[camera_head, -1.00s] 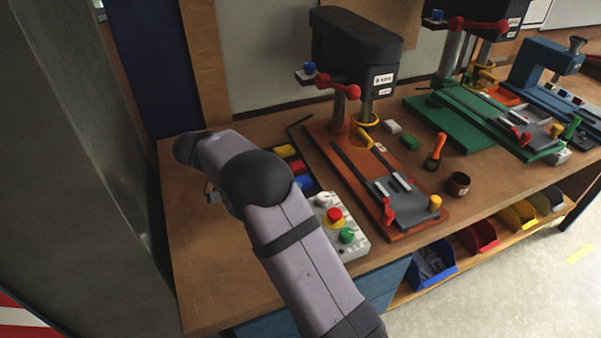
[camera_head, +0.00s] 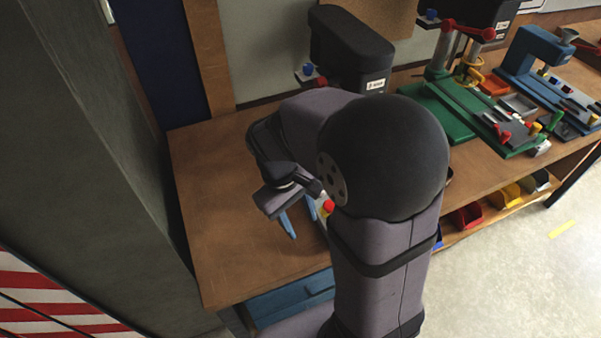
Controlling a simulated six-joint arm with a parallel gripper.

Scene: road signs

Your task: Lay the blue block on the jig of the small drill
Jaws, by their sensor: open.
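My gripper (camera_head: 300,217) is left of centre over the wooden bench, with its two thin bluish fingers apart and pointing down; nothing shows between them. The blue block is not visible now; my arm covers the block tray area. The nearer drill's black head (camera_head: 350,50) shows behind my arm, but its orange base and jig are hidden. A green-based drill (camera_head: 450,110) stands further right, with a grey jig plate at its front. I cannot tell from the picture which drill is the small one.
A red button (camera_head: 328,206) of the control box shows beside my gripper. A blue machine (camera_head: 530,55) stands at the far right. Coloured bins (camera_head: 507,196) sit on the shelf below. The bench's left part (camera_head: 215,190) is clear.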

